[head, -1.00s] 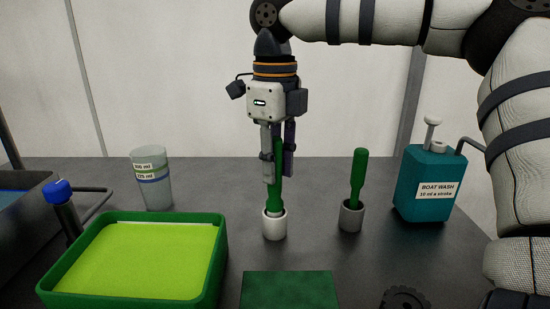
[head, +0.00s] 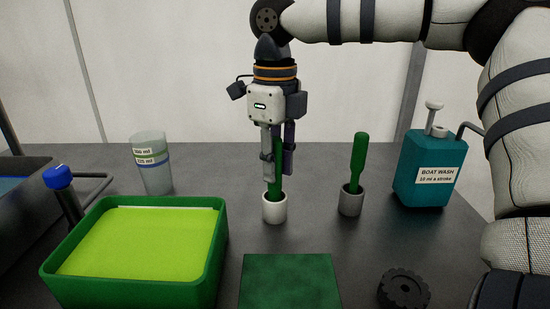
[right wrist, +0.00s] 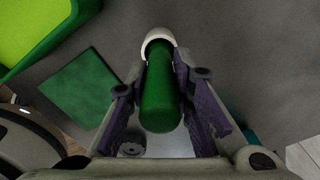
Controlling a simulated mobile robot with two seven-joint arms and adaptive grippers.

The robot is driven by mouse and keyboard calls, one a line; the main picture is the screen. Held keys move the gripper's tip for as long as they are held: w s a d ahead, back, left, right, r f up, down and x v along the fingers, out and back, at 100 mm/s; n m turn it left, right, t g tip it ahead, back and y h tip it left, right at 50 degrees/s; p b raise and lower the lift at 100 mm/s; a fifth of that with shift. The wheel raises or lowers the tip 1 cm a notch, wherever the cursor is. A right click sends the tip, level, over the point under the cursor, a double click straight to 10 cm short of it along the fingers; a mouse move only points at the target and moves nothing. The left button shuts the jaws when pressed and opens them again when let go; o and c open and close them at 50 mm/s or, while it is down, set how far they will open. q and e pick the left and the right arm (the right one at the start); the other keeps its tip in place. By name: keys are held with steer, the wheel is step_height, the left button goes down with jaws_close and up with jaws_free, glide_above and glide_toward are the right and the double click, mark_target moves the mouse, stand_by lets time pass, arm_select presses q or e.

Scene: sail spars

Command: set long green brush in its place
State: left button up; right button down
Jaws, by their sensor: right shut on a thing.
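My right gripper (head: 278,178) is shut on the handle of a green brush (head: 277,184). The brush is upright, its lower end inside a white cup-shaped holder (head: 274,208); its head is hidden there. In the right wrist view the green handle (right wrist: 160,95) sits between the two fingers (right wrist: 165,105), with the white holder's rim (right wrist: 158,38) beyond it. A second green brush (head: 359,160) stands slightly tilted in a grey holder (head: 350,201) to the right. My left gripper is not in view.
A measuring cup (head: 155,170) stands behind. A green mat (head: 290,282) and dark toothed disc (head: 404,288) lie in front.

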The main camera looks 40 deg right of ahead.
steer(key=c, duration=1.3)
jaws_free()
steer(key=shift+c, duration=0.2)
step_height(320, 180, up, 12)
steer(key=shift+r, duration=0.1)
